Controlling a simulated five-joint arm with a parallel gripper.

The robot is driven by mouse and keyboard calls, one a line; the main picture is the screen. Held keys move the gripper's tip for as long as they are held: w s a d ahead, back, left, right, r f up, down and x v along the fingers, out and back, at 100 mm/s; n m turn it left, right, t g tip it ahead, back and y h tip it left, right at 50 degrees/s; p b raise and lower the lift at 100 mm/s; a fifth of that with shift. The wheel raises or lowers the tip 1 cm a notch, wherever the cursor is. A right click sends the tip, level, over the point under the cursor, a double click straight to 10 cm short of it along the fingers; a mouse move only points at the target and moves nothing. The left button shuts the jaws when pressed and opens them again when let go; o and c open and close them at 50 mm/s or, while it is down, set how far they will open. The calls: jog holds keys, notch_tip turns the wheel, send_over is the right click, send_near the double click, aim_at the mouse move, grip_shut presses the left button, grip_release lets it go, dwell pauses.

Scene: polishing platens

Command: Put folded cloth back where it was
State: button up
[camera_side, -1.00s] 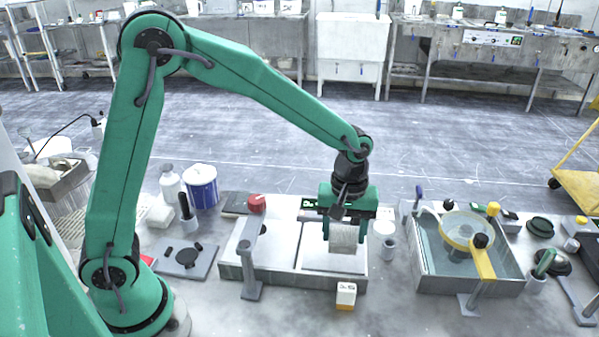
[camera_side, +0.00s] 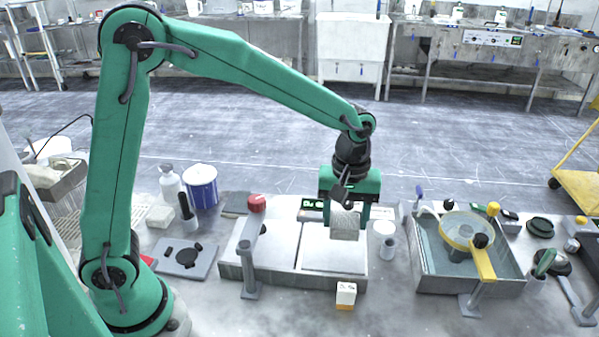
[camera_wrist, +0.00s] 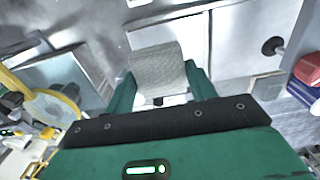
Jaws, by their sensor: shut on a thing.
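The folded cloth (camera_side: 345,223) is a pale grey-white piece held between the fingers of my gripper (camera_side: 346,213). In the side view it hangs above the right panel of the metal platen unit (camera_side: 333,258); I cannot tell the exact height. In the wrist view the cloth (camera_wrist: 159,68) reaches out past the green fingers of my gripper (camera_wrist: 160,88). My gripper is shut on it. The fingers hide part of the cloth's edges.
A water-filled basin (camera_side: 466,285) with a yellow ring and arm stands to the right. A white cup (camera_side: 384,229) is close beside the unit. A small white-and-orange box (camera_side: 345,295) stands in front. A red knob (camera_side: 257,203) and a post (camera_side: 249,270) are to the left.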

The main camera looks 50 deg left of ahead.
jog(key=a+f+n, duration=0.2)
jog(key=a+n, duration=0.7)
jog(key=a, duration=0.5)
jog(key=shift+a, duration=0.35)
jog(key=shift+f, duration=0.1)
jog(key=a+f, duration=0.2)
jog(key=a, duration=0.1)
jog(key=w+a+f, duration=0.1)
jog(key=a+f, duration=0.1)
jog(key=a, duration=0.2)
jog(key=w+a+f, duration=0.1)
jog(key=a+f, duration=0.1)
jog(key=a, duration=0.2)
jog(key=shift+w+a+f, duration=0.15)
jog(key=shift+f, duration=0.25)
jog(key=shift+f, duration=0.1)
jog(key=shift+f, duration=1.9)
jog(key=shift+f, duration=0.15)
